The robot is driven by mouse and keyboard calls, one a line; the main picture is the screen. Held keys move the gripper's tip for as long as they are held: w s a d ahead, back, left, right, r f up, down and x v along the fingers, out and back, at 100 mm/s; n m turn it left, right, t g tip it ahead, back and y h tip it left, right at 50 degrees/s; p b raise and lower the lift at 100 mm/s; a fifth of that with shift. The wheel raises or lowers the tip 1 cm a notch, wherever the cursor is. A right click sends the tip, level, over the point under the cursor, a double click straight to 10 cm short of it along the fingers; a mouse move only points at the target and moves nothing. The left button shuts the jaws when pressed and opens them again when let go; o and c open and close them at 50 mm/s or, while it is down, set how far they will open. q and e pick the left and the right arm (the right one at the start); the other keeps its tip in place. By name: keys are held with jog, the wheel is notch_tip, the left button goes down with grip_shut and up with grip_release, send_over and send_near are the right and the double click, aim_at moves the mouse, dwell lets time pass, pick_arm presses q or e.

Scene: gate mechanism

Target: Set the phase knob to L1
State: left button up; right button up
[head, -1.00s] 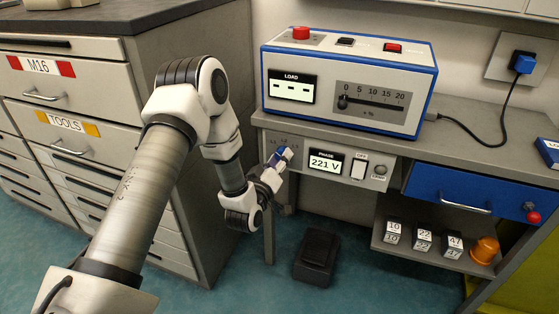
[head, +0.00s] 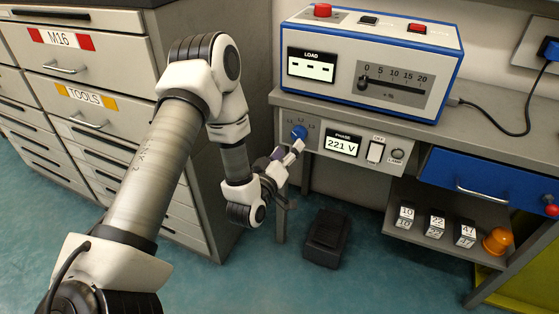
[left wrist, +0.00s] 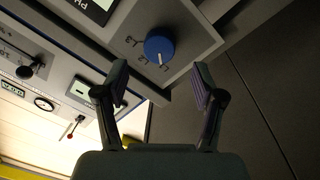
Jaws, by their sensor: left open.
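The blue phase knob (head: 299,132) is on the front panel left of the PHASE display (head: 342,144), which reads 221 V. In the left wrist view the knob (left wrist: 159,47) has a white pointer mark directed toward the label that looks like L1; L2 and L3 labels lie to its left. My left gripper (head: 292,150) is just below and in front of the knob in the head view. In the left wrist view its two fingers (left wrist: 160,80) are spread and empty, with the knob beyond the tips, apparently clear of them. My right gripper is not in view.
A rocker switch (head: 376,152) and lamp (head: 397,155) are right of the display. The load box (head: 371,101) stands on the bench above. A drawer cabinet (head: 185,147) stands close on the left. A dark box (head: 326,238) is on the floor below.

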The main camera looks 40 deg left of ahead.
pick_arm(q)
jog(key=v, duration=0.6)
jog(key=shift+s, duration=0.3)
